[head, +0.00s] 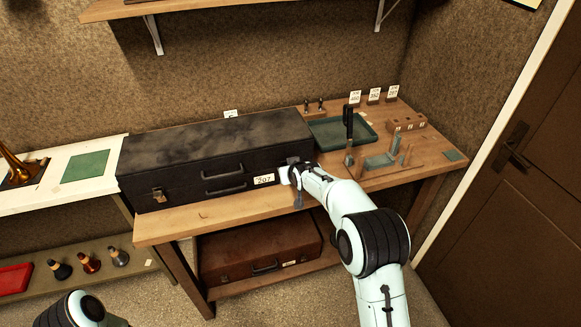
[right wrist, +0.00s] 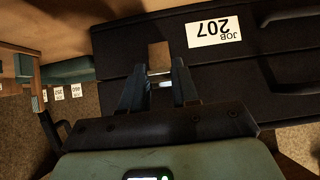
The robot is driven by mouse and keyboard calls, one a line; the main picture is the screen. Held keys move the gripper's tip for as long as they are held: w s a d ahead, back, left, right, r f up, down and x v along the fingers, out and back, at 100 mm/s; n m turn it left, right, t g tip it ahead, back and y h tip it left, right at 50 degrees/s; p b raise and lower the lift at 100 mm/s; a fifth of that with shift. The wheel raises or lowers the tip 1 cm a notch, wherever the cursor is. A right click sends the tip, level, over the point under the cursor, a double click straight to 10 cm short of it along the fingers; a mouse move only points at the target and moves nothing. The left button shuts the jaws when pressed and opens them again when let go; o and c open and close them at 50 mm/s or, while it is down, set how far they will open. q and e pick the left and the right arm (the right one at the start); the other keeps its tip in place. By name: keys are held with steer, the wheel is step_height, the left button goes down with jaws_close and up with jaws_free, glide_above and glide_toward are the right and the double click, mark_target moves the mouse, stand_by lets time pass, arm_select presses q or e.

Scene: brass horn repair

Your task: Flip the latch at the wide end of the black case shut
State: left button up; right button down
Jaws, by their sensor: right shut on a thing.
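The long black case (head: 215,150) lies closed-looking on the wooden bench, its front toward me with two dark handles. A brass latch (head: 159,194) shows near the left end of its front; I cannot tell if it is open or shut. My right gripper (head: 291,173) is at the right end of the front, hiding most of that corner. In the right wrist view, a brass latch plate (right wrist: 158,55) sits just beyond my right gripper (right wrist: 160,82), whose fingers are shut on a pale metal piece of that latch. My left gripper is out of view.
A white "JOB 207" label (right wrist: 214,31) is beside the right latch. A green tray (head: 343,132), an upright black-handled tool (head: 348,125) and a wooden block (head: 402,123) stand right of the case. A brown case (head: 260,250) lies on the shelf below.

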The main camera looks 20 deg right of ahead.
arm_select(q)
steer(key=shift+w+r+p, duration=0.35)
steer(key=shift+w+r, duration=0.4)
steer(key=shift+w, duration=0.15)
arm_select(e)
steer(key=shift+w+r+g, duration=0.45)
steer(key=shift+w+g, duration=0.15)
steer(key=shift+g, duration=0.4)
steer(key=c, duration=0.8)
jaws_free()
steer(key=shift+f, duration=0.1)
steer(key=shift+c, duration=0.2)
arm_select(q)
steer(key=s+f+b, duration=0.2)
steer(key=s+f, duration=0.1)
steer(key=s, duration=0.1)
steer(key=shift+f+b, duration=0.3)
steer(key=shift+b, duration=0.05)
arm_select(e)
steer(key=v, duration=1.3)
steer(key=shift+r, duration=0.35)
steer(key=shift+a, duration=0.1)
